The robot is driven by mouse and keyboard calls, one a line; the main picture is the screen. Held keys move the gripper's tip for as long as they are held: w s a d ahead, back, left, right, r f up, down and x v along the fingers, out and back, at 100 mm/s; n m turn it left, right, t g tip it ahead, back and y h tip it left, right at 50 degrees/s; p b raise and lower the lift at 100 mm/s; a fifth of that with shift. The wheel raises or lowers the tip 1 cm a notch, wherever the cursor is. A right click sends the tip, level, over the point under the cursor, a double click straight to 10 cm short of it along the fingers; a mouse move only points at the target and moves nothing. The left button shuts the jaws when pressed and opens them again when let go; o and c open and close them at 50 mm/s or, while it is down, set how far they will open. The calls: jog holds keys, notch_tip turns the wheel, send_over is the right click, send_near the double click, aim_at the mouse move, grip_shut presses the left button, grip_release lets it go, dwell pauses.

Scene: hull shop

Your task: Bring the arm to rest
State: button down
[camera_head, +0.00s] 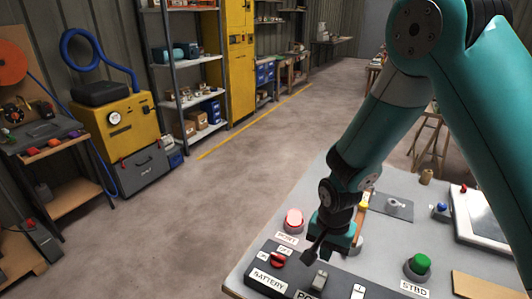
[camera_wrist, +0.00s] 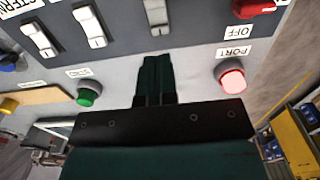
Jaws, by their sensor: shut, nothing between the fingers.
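My gripper (camera_head: 312,252) hangs over the front of the grey panel table, at the end of my teal arm. Its fingers are together and empty, also in the wrist view (camera_wrist: 156,62). It is above the dark switch panel's (camera_head: 338,275) back edge. Gap to the surface cannot be told exactly. The pink-red PORT button (camera_head: 293,220) is left of the gripper and looks lit in the wrist view (camera_wrist: 233,80). The green STBD button (camera_head: 419,265) is to its right. The red BATTERY knob (camera_head: 278,259) and a grey switch (camera_head: 320,280) are close by.
Open concrete floor (camera_head: 230,185) lies to the left. A yellow machine (camera_head: 122,130), a workbench (camera_head: 50,150) and shelves (camera_head: 190,95) line the wall.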

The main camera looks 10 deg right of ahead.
jog(key=s+a+r+n+y, duration=0.1)
jog(key=s+a+r+n, duration=0.15)
jog(key=r, duration=0.45)
jog(key=s+a+r+n+y, duration=0.1)
jog(key=s+r+n, duration=0.2)
jog(key=r, duration=0.4)
jog(key=s+a+r+n+y, duration=0.1)
jog(key=s+r+n+y, duration=0.1)
jog(key=s+r+n, duration=0.6)
jog(key=s+r, duration=0.3)
jog(key=s, duration=0.2)
jog(key=shift+n, duration=0.35)
